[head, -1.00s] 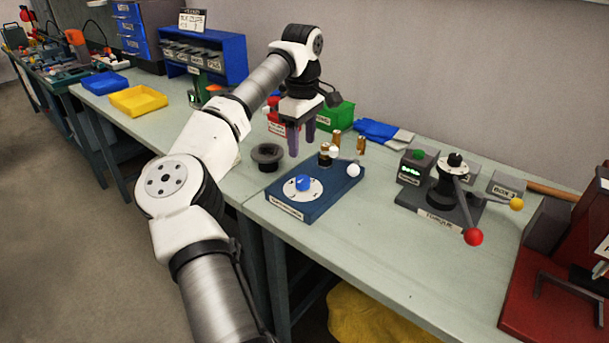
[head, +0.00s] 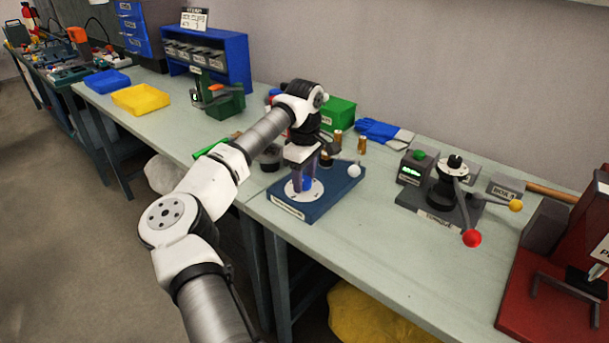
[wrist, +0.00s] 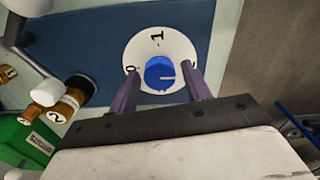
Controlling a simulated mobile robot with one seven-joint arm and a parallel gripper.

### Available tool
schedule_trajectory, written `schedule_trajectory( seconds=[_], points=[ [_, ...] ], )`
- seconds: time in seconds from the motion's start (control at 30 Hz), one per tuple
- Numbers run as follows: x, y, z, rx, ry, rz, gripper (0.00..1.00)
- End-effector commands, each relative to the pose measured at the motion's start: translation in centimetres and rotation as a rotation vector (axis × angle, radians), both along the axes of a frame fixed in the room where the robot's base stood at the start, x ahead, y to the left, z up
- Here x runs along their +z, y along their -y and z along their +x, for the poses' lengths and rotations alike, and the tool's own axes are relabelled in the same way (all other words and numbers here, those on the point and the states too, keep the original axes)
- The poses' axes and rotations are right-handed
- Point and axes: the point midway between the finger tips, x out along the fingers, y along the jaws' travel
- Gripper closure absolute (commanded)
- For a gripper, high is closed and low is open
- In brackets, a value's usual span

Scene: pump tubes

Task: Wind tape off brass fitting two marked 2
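A brass fitting marked 2 (wrist: 66,107) sits in a dark holder on the blue fixture (wrist: 85,45) in the wrist view. In the head view the fixture (head: 325,200) is under my gripper, and the seated fitting (head: 326,159) is partly hidden behind it. The fixture has a blue knob (wrist: 160,73) on a white dial marked 0 and -1, and a lever with a white ball (head: 354,170). My gripper (wrist: 160,78) is open, with its fingers on either side of the knob. I cannot tell whether they touch it.
Two brass fittings (head: 337,141) (head: 362,145) stand behind the fixture, near a green bin (head: 338,114) and blue gloves (head: 383,132). A black device with red-ended and yellow-ended levers (head: 449,188) stands to the right. The front of the bench is clear.

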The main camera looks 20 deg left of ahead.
Motion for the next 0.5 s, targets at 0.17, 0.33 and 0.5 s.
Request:
schedule_trajectory(
  seconds=[0.17, 0.33, 0.5],
  points=[
    [0.03, 0.00, 0.00, 0.000, 0.000, 0.000, 0.75],
    [0.04, 0.00, 0.00, 0.000, 0.000, 0.000, 0.89],
    [0.04, 0.00, -0.01, 0.019, -0.001, 0.000, 0.89]
  ],
)
